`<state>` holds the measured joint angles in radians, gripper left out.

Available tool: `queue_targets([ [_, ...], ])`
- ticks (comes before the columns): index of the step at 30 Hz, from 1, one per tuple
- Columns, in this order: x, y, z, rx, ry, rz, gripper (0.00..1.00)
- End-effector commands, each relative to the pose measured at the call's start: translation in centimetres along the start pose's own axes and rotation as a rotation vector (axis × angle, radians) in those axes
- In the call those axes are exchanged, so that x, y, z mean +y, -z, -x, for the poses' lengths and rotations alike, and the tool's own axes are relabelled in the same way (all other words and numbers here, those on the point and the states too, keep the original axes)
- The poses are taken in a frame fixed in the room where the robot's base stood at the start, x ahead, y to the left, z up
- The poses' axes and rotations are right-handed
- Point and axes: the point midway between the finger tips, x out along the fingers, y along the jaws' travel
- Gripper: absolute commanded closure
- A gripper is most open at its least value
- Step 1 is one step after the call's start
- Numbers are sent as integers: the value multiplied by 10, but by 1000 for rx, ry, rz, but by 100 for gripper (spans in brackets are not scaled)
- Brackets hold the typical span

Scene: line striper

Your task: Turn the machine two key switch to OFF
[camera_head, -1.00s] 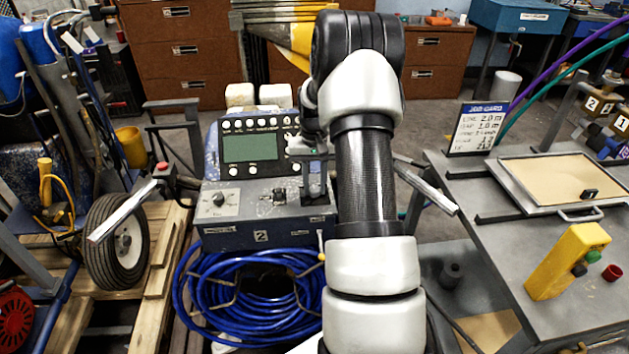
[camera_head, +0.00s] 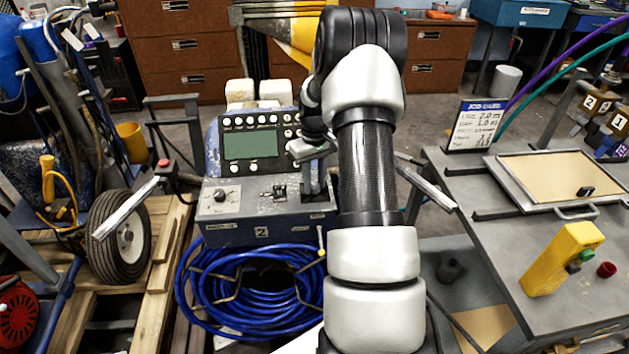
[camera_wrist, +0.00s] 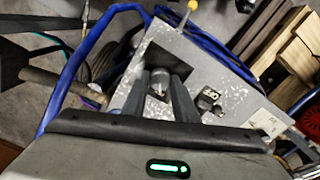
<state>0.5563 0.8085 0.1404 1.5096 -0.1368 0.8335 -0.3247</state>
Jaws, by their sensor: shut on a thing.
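The machine two console (camera_head: 232,234) is a blue-grey box with a "2" on its front. It carries a dark green screen (camera_head: 250,145), a round dial (camera_head: 220,195) and a black switch (camera_head: 280,192). My gripper (camera_head: 316,186) is over the right end of its lower panel, pointing down.
A blue hose coil (camera_head: 250,295) hangs below the console. Handlebars with pale grips (camera_head: 125,208) stick out on both sides. At right, a grey bench (camera_head: 480,220) holds a job card (camera_head: 477,125), a framed tray (camera_head: 560,170) and a yellow button box (camera_head: 563,260).

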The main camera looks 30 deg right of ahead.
Motion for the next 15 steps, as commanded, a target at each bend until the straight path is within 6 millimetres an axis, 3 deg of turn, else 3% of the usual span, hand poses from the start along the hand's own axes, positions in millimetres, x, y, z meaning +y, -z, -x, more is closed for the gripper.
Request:
queue_targets([
  [7, 0, 1, 1, 3, -2, 2, 96],
  [8, 0, 1, 1, 3, -2, 2, 72],
  [9, 0, 1, 1, 3, -2, 2, 66],
  [11, 0, 1, 1, 3, -2, 1, 55],
  [15, 0, 1, 1, 2, -1, 1, 55],
])
